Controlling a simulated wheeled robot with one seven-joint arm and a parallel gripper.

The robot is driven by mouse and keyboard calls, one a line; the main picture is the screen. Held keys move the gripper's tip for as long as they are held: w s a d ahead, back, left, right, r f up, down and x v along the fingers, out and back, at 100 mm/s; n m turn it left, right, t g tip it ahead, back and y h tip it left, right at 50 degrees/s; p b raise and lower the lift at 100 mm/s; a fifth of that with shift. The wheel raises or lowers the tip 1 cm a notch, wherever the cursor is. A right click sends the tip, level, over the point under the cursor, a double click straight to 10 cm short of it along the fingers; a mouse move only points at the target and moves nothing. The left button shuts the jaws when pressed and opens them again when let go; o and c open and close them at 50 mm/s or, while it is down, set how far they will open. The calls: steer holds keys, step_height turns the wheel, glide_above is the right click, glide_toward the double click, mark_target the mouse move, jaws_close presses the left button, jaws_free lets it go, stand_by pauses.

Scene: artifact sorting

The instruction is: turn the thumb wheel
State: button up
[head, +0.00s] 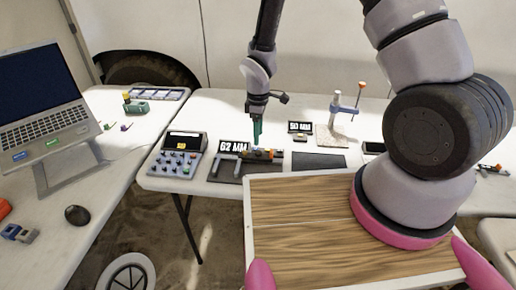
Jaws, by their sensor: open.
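My gripper (256,141) points down with its green fingers over the far table. Just below it, a small dark and orange device (264,155) with a bit of blue lies on a dark mat (232,174). The fingertips are at or just above this device; I cannot tell if they touch it. The thumb wheel is too small to make out, and the fingers may partly hide it. A grey U-shaped piece (224,166) is to the left of the device. A sign reading "62 MM" (233,147) stands behind them. The gripper is open, with nothing visible held.
A control box with knobs (177,157) stands left of the mat. A "90 MM" sign (300,128), a stand with an orange-topped rod (345,108) and a bare dark mat (318,160) are to the right. A laptop (45,105) sits on the left table.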

mark_target(258, 152)
step_height(258, 152, down, 7)
steer(key=shift+r, duration=0.1)
stand_by(0.3)
jaws_close()
